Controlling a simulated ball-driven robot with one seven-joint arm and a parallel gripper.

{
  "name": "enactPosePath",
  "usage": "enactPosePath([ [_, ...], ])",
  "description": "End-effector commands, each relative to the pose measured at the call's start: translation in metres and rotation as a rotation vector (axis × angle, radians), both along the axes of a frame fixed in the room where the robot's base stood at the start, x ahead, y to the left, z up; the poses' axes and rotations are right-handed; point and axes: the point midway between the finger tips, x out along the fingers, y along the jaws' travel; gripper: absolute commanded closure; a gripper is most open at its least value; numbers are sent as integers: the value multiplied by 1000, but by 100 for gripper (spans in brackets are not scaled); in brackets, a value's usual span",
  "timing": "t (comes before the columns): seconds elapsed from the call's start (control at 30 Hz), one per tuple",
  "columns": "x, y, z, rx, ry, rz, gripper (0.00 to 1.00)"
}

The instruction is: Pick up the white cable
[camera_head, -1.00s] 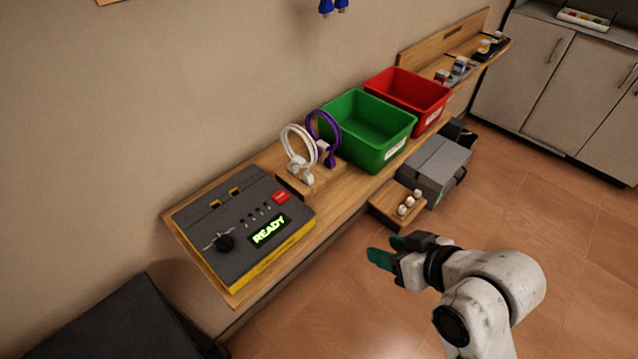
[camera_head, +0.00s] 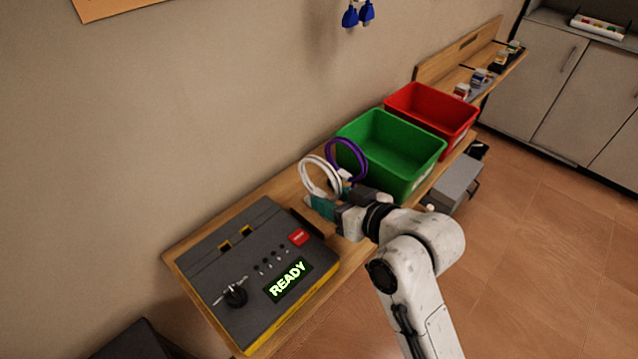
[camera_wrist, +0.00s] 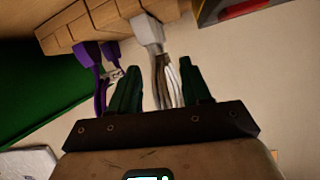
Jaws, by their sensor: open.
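The white cable (camera_head: 309,177) stands as a coiled loop on the wooden shelf, just beyond my gripper (camera_head: 322,207). Its lower part is hidden behind my gripper in the head view. My gripper is open, and I cannot tell whether a finger touches the cable. The purple cable (camera_head: 360,150) loops right behind the white one. In the wrist view, the purple cable (camera_wrist: 96,75) is outside the left finger.
A green bin (camera_head: 400,150) and a red bin (camera_head: 440,110) stand to the right on the shelf (camera_head: 190,240). A dark control box (camera_head: 250,275) with a READY display stands to the left. A grey case (camera_head: 455,185) is below the shelf. Blue connectors (camera_head: 358,14) hang on the wall.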

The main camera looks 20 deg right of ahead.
Motion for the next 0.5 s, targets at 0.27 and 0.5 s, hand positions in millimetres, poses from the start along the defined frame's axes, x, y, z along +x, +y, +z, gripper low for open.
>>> enactPosePath([
  [0.27, 9, 3, -4, 0, 1, 0, 52],
  [0.5, 9, 3, -4, 0, 1, 0, 68],
])
